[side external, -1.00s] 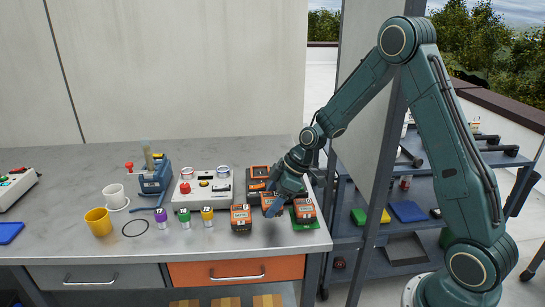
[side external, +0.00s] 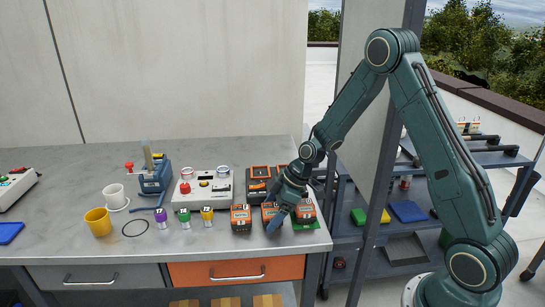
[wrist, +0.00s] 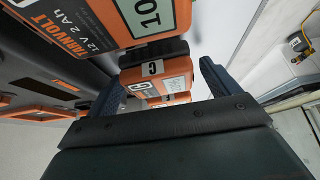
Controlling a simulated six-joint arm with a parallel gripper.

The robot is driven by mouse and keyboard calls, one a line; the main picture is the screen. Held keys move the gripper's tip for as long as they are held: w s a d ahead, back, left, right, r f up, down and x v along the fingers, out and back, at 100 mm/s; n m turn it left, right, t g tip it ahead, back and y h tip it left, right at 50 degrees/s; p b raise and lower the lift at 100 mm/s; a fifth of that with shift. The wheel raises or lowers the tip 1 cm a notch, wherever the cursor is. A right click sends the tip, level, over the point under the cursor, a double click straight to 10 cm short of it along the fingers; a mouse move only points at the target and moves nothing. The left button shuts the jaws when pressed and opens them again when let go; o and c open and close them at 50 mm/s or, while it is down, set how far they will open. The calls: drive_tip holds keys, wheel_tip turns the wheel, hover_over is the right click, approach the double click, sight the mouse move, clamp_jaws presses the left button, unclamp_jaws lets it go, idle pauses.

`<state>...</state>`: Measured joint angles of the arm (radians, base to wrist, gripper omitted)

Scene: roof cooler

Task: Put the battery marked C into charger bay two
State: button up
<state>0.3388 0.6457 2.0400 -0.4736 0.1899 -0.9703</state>
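The battery marked C (wrist: 172,87), orange and black with a white C tag, shows in the wrist view between my gripper's two blue fingers (wrist: 158,82). A gap shows beside the right finger; contact at the left finger is unclear. In the side view my gripper (side external: 277,221) is low over the row of batteries, at the middle battery (side external: 267,210), which it partly hides. The charger (side external: 257,178), dark with orange parts, stands behind the row. My arm partly hides its right side, and I cannot read its bay numbers.
Another battery (side external: 240,218) stands close on the left, and one (side external: 306,213) close on the right by a green mat. A grey panel with a red button (side external: 185,188) and several small coloured cylinders (side external: 207,216) are further left.

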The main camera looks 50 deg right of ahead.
idle(0.3)
drive_tip(key=v, duration=0.7)
drive_tip(key=shift+r, duration=0.2)
drive_tip(key=shift+s, duration=0.1)
idle(0.5)
